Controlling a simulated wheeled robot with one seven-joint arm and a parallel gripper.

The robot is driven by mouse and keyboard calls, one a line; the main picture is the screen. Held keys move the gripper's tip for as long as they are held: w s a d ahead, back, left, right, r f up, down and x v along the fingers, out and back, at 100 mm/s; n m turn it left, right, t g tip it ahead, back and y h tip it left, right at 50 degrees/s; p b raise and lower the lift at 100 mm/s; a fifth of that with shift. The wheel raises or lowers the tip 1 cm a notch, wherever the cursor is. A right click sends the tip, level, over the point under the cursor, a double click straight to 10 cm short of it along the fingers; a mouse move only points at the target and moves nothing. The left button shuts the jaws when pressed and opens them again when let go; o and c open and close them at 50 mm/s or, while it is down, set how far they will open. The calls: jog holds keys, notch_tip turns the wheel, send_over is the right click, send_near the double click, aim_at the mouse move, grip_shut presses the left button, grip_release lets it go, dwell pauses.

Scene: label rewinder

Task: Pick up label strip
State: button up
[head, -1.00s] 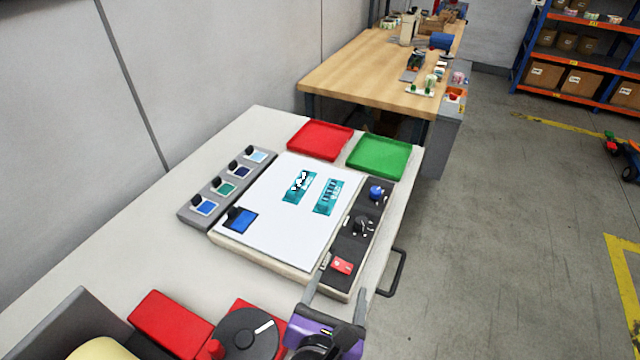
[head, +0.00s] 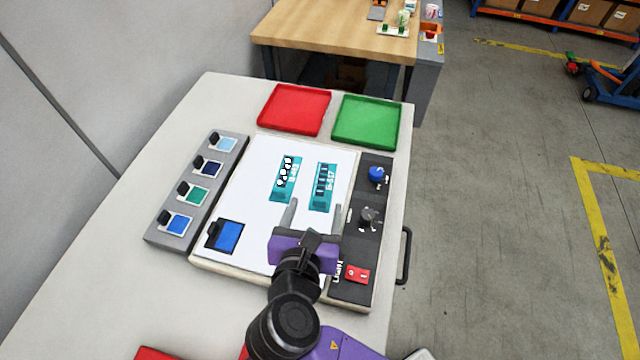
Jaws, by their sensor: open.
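Two teal label strips lie flat on the white panel (head: 252,185) of the device. The left strip (head: 286,178) has black-and-white blotches on it. The right strip (head: 323,187) has a row of dark marks and printed text. My gripper (head: 314,211) is open and empty, with its two grey fingers apart. In the picture its fingertips lie just below the two strips, the left finger near the left strip's lower end and the right finger right of the right strip. I cannot tell its height above the panel.
A red tray (head: 294,108) and a green tray (head: 365,121) stand behind the panel, both empty. A dark strip right of the panel carries a blue knob (head: 376,174), a grey knob (head: 368,217) and a red switch (head: 357,274). A blue-screened gadget (head: 225,236) sits at the panel's left.

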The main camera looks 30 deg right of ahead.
aim_at(319, 201)
jog(key=x, duration=0.5)
jog(key=shift+s, duration=0.1)
jog(key=shift+c, duration=0.5)
jog(key=c, duration=1.3)
jog(key=shift+p, duration=0.3)
jog(key=shift+c, duration=0.2)
